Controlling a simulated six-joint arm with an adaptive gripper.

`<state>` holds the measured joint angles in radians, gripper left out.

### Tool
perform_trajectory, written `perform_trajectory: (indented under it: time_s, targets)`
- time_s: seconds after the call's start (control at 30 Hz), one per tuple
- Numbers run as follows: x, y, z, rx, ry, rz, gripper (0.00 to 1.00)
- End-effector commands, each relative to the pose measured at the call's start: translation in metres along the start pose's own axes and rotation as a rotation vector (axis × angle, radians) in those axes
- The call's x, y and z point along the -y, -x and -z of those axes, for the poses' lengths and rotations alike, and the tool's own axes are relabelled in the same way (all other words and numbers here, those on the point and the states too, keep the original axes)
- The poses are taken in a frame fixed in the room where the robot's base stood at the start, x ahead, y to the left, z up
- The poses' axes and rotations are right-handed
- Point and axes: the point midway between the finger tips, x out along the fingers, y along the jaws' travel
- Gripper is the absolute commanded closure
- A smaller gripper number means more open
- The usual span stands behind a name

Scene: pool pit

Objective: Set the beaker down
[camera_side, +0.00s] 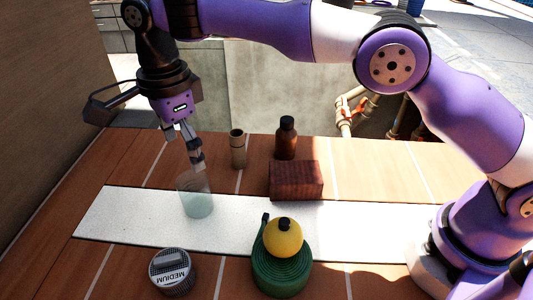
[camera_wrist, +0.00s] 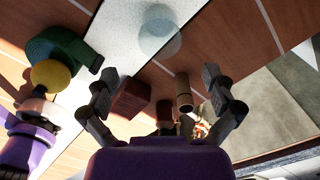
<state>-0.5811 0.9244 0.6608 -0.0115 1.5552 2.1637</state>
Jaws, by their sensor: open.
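A clear beaker (camera_side: 195,197) with pale contents stands upright on the white strip (camera_side: 125,218) of the wooden table. It also shows in the wrist view (camera_wrist: 160,38) at the top middle, beyond the fingertips. My gripper (camera_side: 192,150) is above the beaker in the side view, with its fingertips close to the rim. Whether they touch the rim cannot be told from there. In the wrist view my gripper (camera_wrist: 160,84) has its two fingers spread wide apart, with nothing held between them.
A brick (camera_side: 296,180), a brown bottle (camera_side: 286,138) and a tan tube (camera_side: 238,148) stand behind and right. A green coiled hose (camera_side: 281,272) with a yellow ball (camera_side: 283,238) and a round container marked MEDIUM (camera_side: 172,271) are in front. The strip left of the beaker is clear.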

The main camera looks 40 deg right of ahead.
Motion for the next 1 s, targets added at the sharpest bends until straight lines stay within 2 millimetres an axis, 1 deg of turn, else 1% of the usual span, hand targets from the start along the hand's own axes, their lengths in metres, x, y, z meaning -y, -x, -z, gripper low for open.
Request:
perform_trajectory:
  time_s: [0.07, 0.13, 0.17, 0.23, 0.27, 0.3, 0.37, 0.4, 0.47, 0.5, 0.57, 0.6, 0.67, 0.7, 0.83, 0.9, 1.0]
  targets:
    - [0.001, 0.007, 0.002, 0.003, 0.011, 0.005, 0.03]
    - [0.002, 0.018, 0.011, 0.01, 0.048, 0.016, 0.03]
    - [0.002, 0.024, 0.017, 0.014, 0.077, 0.025, 0.03]
    - [0.002, 0.042, 0.036, 0.025, 0.172, 0.055, 0.03]
    - [0.001, 0.05, 0.047, 0.029, 0.224, 0.073, 0.03]
    - [-0.002, 0.061, 0.063, 0.032, 0.301, 0.098, 0.03]
    - [-0.01, 0.077, 0.089, 0.03, 0.427, 0.144, 0.03]
    - [-0.018, 0.086, 0.106, 0.022, 0.514, 0.174, 0.03]
    - [-0.033, 0.095, 0.131, 0.002, 0.644, 0.219, 0.03]
    - [-0.044, 0.099, 0.146, -0.017, 0.731, 0.248, 0.03]
    - [-0.063, 0.102, 0.168, -0.054, 0.86, 0.29, 0.03]
    - [-0.077, 0.101, 0.182, -0.083, 0.945, 0.313, 0.03]
    - [-0.097, 0.097, 0.2, -0.134, 1.068, 0.345, 0.03]
    - [-0.111, 0.092, 0.21, -0.17, 1.146, 0.361, 0.03]
    - [-0.146, 0.073, 0.233, -0.282, 1.354, 0.387, 0.03]
    - [-0.158, 0.063, 0.24, -0.329, 1.433, 0.39, 0.03]
    - [-0.168, 0.053, 0.245, -0.372, 1.505, 0.389, 0.03]
